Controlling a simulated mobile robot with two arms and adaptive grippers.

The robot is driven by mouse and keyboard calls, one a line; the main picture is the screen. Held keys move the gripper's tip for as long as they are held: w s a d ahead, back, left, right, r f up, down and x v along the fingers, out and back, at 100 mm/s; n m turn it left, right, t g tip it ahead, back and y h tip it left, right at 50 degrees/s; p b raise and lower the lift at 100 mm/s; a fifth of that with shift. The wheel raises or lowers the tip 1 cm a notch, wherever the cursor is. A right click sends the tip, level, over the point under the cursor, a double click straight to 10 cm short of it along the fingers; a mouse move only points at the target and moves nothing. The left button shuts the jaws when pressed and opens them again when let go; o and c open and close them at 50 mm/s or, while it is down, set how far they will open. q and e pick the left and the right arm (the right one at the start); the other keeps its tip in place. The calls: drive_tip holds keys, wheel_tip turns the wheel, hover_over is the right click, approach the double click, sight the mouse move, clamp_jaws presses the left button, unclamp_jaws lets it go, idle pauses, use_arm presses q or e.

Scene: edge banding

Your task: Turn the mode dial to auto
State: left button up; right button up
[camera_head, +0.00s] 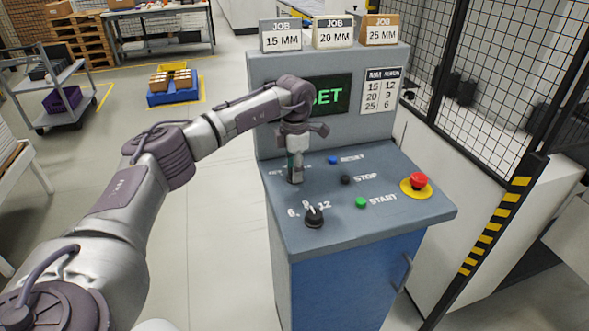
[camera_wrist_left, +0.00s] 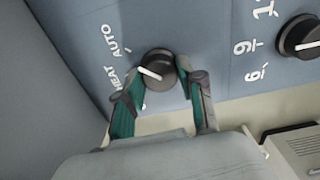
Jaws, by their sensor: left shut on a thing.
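The mode dial (camera_wrist_left: 158,68) is a round black knob with a white pointer line on the blue-grey console top. It shows in the left wrist view with the words AUTO and HEAT beside it; another mark is mostly hidden by a finger. The pointer line aims to the left, between AUTO and HEAT. My left gripper (camera_head: 295,174) points down at the back left of the console top. Its two green-padded fingers (camera_wrist_left: 163,82) are shut on the dial, one on each side. In the head view the gripper hides the dial and most of its lettering.
A second black dial (camera_head: 313,217), marked 6, 9, 12, sits nearer the front. Blue RESET (camera_head: 332,160), black STOP (camera_head: 346,179) and green START (camera_head: 361,202) buttons and a red emergency button (camera_head: 418,181) are to the right. The panel behind has a screen (camera_head: 333,95), partly covered.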

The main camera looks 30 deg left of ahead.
use_arm(q)
drive_tip(key=shift+m, duration=0.4)
drive_tip(key=o, duration=1.1)
drive_tip(key=shift+o, duration=0.2)
wheel_tip(320, 180, up, 12)
drive_tip(key=shift+f, duration=0.1)
